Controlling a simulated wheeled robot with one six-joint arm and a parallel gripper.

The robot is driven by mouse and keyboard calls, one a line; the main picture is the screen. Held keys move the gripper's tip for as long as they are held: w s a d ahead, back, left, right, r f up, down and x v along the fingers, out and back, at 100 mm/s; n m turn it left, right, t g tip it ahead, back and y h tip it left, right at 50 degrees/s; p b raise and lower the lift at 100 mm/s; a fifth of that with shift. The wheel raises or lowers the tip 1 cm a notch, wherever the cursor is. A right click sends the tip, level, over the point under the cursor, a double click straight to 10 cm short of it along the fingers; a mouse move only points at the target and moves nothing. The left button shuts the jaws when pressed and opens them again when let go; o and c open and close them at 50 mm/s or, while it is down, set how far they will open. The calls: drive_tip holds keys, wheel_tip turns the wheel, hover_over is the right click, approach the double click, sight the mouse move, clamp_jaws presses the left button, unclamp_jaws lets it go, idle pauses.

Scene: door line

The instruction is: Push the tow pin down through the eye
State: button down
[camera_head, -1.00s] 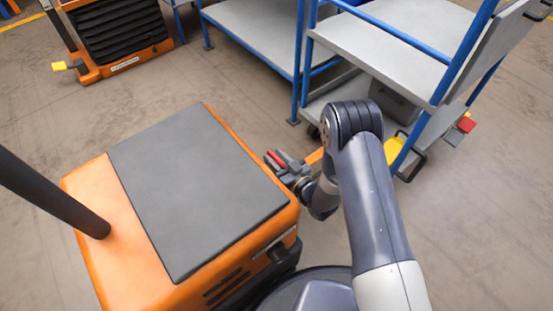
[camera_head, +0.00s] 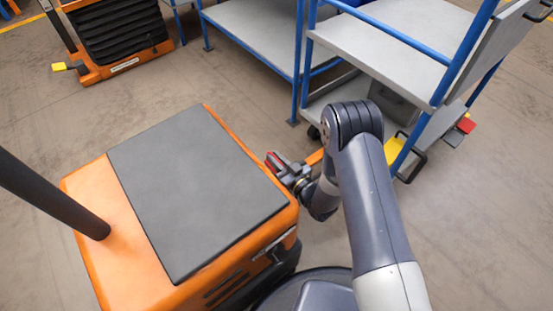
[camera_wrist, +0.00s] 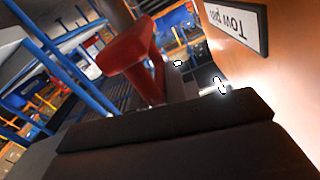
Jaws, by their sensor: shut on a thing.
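The red tow pin (camera_head: 271,163) is beside the side of the orange tug (camera_head: 190,200), with only a little red showing at my gripper (camera_head: 279,165). In the wrist view the pin's red T-shaped handle (camera_wrist: 128,56) shows beyond the dark jaw of my gripper. My gripper is shut on the tow pin. An orange drawbar (camera_head: 315,157) runs from the blue-framed cart towards the tug. Its eye and the pin's lower end are hidden behind my gripper and the tug body. A "Tow pin" plate (camera_wrist: 236,27) is on the orange panel, upside down in the wrist view.
The cart (camera_head: 375,55) with grey shelves stands at the upper right, close beyond my arm. A second blue-framed cart (camera_head: 250,35) and another orange vehicle (camera_head: 115,40) stand farther back.

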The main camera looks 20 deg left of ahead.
drive_tip(key=shift+s+f, duration=0.1)
drive_tip(key=shift+f, duration=0.1)
wheel_tip(320, 180, down, 8)
drive_tip(key=b, duration=0.7)
drive_tip(key=shift+s+r, duration=0.1)
drive_tip(key=shift+r, duration=0.05)
drive_tip(key=c, duration=1.6)
unclamp_jaws()
drive_tip(key=shift+a, duration=0.1)
drive_tip(key=shift+o, duration=0.7)
drive_tip(key=shift+d+r, duration=0.1)
drive_tip(key=shift+d, duration=0.15)
drive_tip(key=p+v, duration=0.3)
drive_tip(key=v, duration=0.7)
drive_tip(key=shift+s+d, duration=0.15)
